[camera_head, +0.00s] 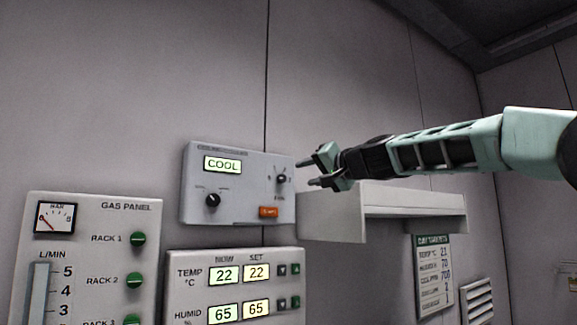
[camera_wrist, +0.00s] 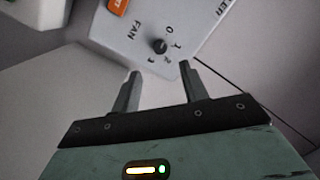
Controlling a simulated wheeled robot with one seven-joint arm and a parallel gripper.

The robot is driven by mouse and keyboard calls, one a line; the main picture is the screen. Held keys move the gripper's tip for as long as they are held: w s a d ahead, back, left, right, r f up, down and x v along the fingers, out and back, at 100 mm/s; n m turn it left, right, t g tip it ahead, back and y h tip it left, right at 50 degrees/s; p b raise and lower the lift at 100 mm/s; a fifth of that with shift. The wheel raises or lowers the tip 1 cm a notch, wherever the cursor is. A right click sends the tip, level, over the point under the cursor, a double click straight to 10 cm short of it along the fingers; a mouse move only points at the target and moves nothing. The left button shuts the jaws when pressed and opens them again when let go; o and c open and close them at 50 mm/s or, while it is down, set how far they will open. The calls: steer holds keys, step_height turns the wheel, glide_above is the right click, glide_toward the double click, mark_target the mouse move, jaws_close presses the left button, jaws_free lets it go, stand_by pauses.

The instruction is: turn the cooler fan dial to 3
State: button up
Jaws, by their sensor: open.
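The cooler panel (camera_head: 240,215) is a light grey box on the wall with a lit COOL display. Its fan dial (camera_head: 281,179) is a small black knob at the right side. In the wrist view the fan dial (camera_wrist: 159,46) sits beside the word FAN, with marks 0 to 3 around it. I cannot tell which mark its pointer faces. My gripper (camera_head: 310,173) is open and empty, just right of the panel in the head view. In the wrist view my gripper (camera_wrist: 161,68) has its two fingertips apart, with the dial beyond the gap between them, not gripped.
A larger black knob (camera_head: 212,200) and an orange switch (camera_head: 268,212) are on the same panel. The temperature and humidity panel (camera_head: 235,262) is below, and the gas panel (camera_head: 93,260) is lower left. A white shelf (camera_head: 400,211) juts from the wall below my arm.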

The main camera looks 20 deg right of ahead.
mark_target(283, 178)
steer(key=p+x, duration=0.5)
steer(key=x, duration=0.2)
steer(key=shift+w+a+r+p, duration=0.2)
steer(key=shift+w+p, duration=0.05)
steer(key=shift+p, duration=0.1)
steer(key=shift+w+a+f+p, duration=0.25)
steer(key=shift+w+p, duration=0.05)
steer(key=shift+w, duration=0.3)
jaws_close()
